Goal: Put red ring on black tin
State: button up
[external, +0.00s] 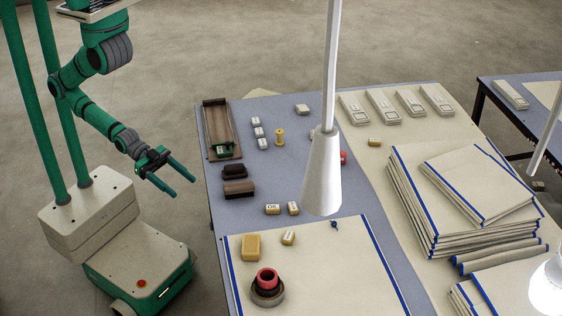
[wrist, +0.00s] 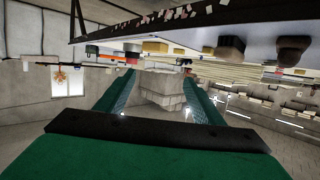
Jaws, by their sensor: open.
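In the external view, a red ring (external: 267,275) with a dark centre sits on top of a wider dark, round tin-like piece (external: 268,298). They are on the cream cloth near the table's front left. The tin's exact colour, and whether the ring lies flat on it, are hard to tell. My gripper (external: 184,187) is open and empty, left of the table and clear of its edge, well away from the ring. In the wrist view, its two green fingers (wrist: 163,78) are apart with nothing between them. I cannot make out the ring there.
A white lamp (external: 323,180) hangs over the table and partly hides a small red object (external: 344,157). A yellow block (external: 251,246) stands beside the ring. Dark brown blocks (external: 238,188) and a wooden tray (external: 220,130) line the left edge. Folded cloths (external: 440,200) are stacked at right.

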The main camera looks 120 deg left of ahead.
jog(key=s+r, duration=0.4)
jog(key=s, duration=0.2)
jog(key=shift+s+a+n+y, duration=0.3)
jog(key=shift+s+a+y, duration=0.1)
